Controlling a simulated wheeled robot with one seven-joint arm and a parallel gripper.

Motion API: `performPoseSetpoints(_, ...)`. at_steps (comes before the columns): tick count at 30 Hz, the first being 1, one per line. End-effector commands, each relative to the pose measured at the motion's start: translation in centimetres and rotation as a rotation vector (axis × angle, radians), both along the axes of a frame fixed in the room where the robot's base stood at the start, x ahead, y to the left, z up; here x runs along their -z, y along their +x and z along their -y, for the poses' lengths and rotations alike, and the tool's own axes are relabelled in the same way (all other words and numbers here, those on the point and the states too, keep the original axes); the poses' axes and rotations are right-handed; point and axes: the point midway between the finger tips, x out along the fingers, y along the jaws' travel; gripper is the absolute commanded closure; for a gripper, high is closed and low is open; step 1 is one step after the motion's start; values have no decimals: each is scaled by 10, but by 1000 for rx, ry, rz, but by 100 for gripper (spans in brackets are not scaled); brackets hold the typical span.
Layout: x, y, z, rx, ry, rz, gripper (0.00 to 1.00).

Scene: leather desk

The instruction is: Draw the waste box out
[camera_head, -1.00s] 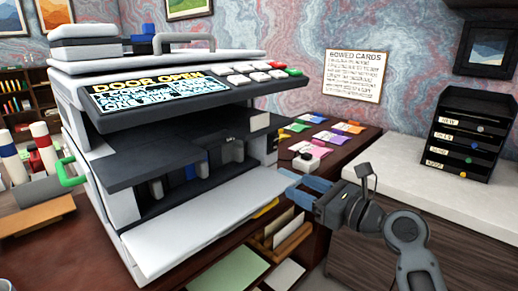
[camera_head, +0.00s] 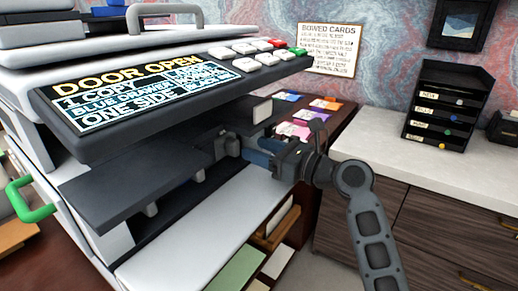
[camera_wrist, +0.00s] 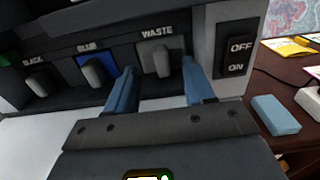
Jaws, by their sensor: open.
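The waste box (camera_wrist: 149,66) shows in the wrist view as a dark front under a "WASTE" label, with a grey upright handle (camera_wrist: 161,58). It sits at the right end of a row inside the open copier (camera_head: 120,143). My gripper (camera_wrist: 158,66) is open, with one blue finger on each side of the handle. Whether either finger touches it I cannot tell. In the head view my gripper (camera_head: 246,147) reaches into the copier's front opening from the right, and partly hides the waste box.
Left of the waste box are a blue-fronted unit (camera_wrist: 91,70) and a black one (camera_wrist: 36,83), each with a grey handle. An OFF/ON switch (camera_wrist: 238,55) is to the right. The white lowered door (camera_head: 215,225) lies below. A dark panel (camera_head: 130,180) juts out above the opening.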

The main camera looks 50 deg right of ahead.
Motion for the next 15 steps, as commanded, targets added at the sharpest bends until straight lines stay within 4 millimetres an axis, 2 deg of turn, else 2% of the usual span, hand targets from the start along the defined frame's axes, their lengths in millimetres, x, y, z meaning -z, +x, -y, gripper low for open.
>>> performPoseSetpoints(9,-1,46,-2,-1,-1,1,47)
performPoseSetpoints(15,-1,65,-2,-1,-1,1,47)
